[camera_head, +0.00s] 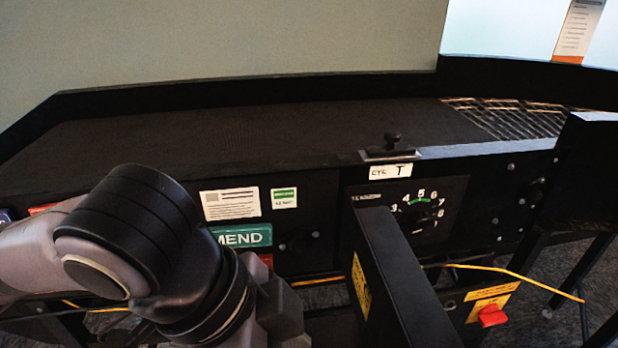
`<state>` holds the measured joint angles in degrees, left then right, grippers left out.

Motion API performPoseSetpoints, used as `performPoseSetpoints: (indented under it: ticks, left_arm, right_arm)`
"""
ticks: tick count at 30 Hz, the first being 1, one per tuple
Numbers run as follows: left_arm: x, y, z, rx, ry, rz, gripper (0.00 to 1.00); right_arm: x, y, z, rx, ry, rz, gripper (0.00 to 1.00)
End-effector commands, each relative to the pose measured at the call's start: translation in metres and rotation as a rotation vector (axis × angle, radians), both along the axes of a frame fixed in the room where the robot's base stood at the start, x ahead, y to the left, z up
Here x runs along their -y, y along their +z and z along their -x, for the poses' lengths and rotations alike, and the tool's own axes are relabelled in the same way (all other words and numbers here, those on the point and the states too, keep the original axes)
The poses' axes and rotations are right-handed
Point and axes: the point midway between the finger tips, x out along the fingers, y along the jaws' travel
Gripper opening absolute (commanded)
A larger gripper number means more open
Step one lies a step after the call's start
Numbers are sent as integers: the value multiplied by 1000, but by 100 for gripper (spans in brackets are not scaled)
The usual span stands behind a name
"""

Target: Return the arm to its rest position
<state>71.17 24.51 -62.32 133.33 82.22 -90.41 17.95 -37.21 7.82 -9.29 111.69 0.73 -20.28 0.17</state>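My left arm (110,240) comes in from the left and bends downward in front of the sorter's front panel. The dark end of this arm, where my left gripper (283,308) is, shows at the bottom centre. Its fingers cannot be made out, and nothing is seen held. My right arm and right gripper are not in view.
A black post (395,275) and a box with a red switch (491,315) stand close in front.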

Motion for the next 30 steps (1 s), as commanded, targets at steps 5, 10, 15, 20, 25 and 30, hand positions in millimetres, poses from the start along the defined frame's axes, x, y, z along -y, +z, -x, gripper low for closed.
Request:
performPoseSetpoints:
  ticks: [5,10,15,20,25,30]
  left_arm:
    - [14,-7,-4,-9,35,123,40]
    - [23,-14,-14,-12,120,247,40]
    - [21,-27,-30,-18,251,346,40]
    - [9,-46,-44,-27,405,398,40]
    - [-17,-77,-57,-39,600,405,40]
    - [-55,-119,-58,-54,807,351,40]
  right_arm:
    - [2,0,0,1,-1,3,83]
    - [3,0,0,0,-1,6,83]
    - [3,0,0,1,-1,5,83]
    - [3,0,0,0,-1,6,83]
    - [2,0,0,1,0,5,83]
    - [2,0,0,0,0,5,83]
